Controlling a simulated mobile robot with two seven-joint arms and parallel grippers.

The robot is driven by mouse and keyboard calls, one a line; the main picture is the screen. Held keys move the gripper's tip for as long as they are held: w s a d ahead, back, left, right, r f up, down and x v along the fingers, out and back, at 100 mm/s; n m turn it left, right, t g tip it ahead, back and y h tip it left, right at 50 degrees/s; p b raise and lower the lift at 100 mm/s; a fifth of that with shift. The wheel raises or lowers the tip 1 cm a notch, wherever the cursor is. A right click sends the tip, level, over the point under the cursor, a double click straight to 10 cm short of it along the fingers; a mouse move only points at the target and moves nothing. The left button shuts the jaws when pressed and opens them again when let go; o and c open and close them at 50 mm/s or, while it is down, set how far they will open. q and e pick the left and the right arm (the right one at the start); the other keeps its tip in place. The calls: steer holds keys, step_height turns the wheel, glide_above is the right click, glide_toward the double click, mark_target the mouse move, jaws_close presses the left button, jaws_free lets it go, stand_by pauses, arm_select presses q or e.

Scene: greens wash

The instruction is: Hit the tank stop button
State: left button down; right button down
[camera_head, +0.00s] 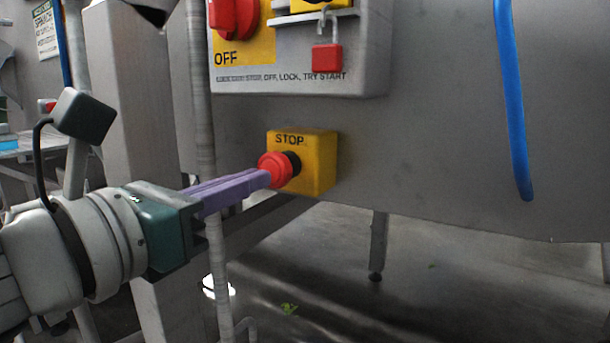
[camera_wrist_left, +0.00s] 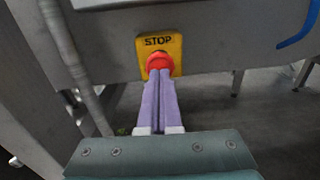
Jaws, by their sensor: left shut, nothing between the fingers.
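The stop button is a red mushroom head (camera_head: 274,169) on a yellow box (camera_head: 318,165) marked STOP, fixed to the grey tank wall. My left gripper (camera_head: 266,178) comes in from the left with its purple fingers shut together and nothing between them. Its fingertips are at the red head, overlapping its lower edge in the head view. In the left wrist view the fingers (camera_wrist_left: 160,85) point straight at the red head (camera_wrist_left: 159,61) and cover its lower part. I cannot tell for sure whether they touch or press it. My right gripper is not in view.
Above is a grey panel (camera_head: 300,82) with a red OFF switch (camera_head: 235,16) and a red padlock (camera_head: 327,58). A vertical pipe (camera_head: 203,110) stands behind my left gripper. A blue hose (camera_head: 512,100) hangs at the right. The floor below the tank is mostly open, with metal legs.

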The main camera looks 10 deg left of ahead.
arm_select(q)
steer(key=shift+w+d, duration=0.15)
steer(key=shift+w, duration=0.15)
